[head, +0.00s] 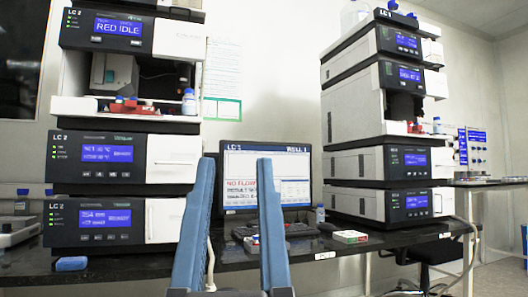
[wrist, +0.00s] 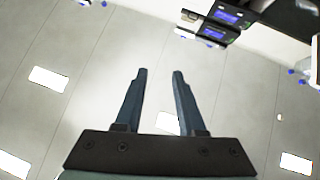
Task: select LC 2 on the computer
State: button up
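The computer monitor (head: 240,165) stands on the dark bench between two instrument stacks. Its screen has a dark header starting with "LC", a white area and red text reading "NO FLOW"; the rest is too small to read surely. My gripper (head: 236,160) is open and empty, its two blue fingers pointing up in front of the monitor. The fingers hide parts of the screen and keyboard. In the wrist view my gripper (wrist: 160,72) shows open against the ceiling. A dark keyboard (head: 290,230) lies below the monitor.
The left instrument stack (head: 175,159) has modules labelled "LC 2" with blue displays. The right stack (head: 354,120) has similar modules. A blue block (head: 71,264) and a small box (head: 350,237) lie on the bench (head: 130,262). A chair (head: 425,252) stands at the right.

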grip_shut()
dwell(1.4)
